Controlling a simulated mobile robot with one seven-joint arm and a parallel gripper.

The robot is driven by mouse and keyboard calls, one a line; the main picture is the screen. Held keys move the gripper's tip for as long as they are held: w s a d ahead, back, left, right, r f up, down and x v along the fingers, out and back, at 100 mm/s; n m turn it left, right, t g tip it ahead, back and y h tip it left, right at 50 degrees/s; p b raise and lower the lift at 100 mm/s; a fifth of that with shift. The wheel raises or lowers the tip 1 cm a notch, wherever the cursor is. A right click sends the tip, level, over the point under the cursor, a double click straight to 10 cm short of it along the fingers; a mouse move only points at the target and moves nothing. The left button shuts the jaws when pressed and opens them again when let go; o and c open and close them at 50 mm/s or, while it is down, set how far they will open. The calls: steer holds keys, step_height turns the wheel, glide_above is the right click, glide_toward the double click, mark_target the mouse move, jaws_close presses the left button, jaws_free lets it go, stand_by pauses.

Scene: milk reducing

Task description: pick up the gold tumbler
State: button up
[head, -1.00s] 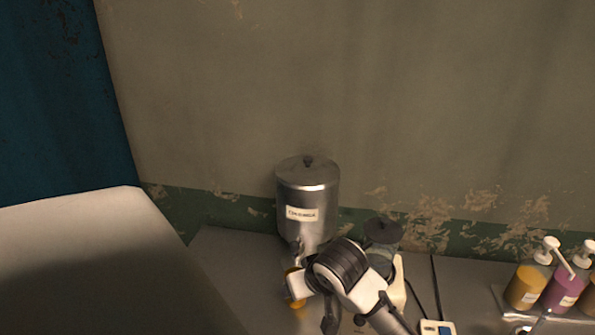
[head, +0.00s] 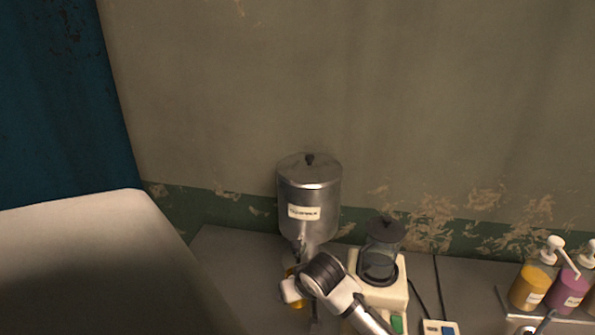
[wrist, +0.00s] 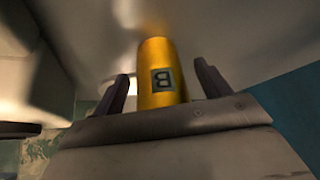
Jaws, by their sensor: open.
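The gold tumbler (wrist: 158,52) is in the middle of the wrist view, with a dark square label bearing a letter that looks like B. My gripper (wrist: 161,82) is open, with one dark finger on each side of the tumbler. Gaps show between the fingers and the tumbler's sides. In the head view only a little of the gold tumbler (head: 299,304) shows past my wrist, below the metal dispenser. My fingers are hidden or too unclear to make out there.
A metal dispenser (head: 308,190) stands against the wall just behind my wrist. A cream blender (head: 380,292) with a dark lid stands close on the right. Pump bottles (head: 529,285) are farther right. A large pale surface (head: 90,250) is at the left.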

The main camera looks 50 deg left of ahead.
steer(key=shift+r, duration=0.1)
steer(key=c, duration=1.3)
steer(key=shift+r, duration=0.1)
